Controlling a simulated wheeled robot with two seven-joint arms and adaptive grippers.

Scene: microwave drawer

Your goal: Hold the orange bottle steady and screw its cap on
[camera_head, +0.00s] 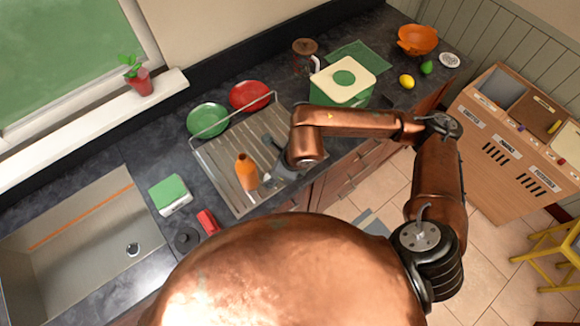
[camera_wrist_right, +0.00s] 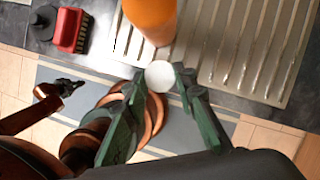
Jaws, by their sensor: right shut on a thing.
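The orange bottle (camera_head: 247,173) stands on the ribbed metal drainboard (camera_head: 222,182), its narrow neck uncapped in the head view. Its lower part also shows at the top of the right wrist view (camera_wrist_right: 151,15). My right gripper (camera_head: 277,180) is just right of the bottle, apart from it. In the right wrist view its fingertips are shut on a round white cap (camera_wrist_right: 160,74). My left gripper (camera_wrist_right: 68,87) shows small at the left of the right wrist view, away from the bottle; its finger opening is too small to judge. It is not visible in the head view.
Green (camera_head: 208,121) and red (camera_head: 250,96) plates stand behind the drainboard. A sponge (camera_head: 172,192), a red brush (camera_head: 208,222) and a dark round item (camera_head: 186,240) lie left of it, by the sink (camera_head: 85,245). A green-and-cream box (camera_head: 343,80) stands to the right.

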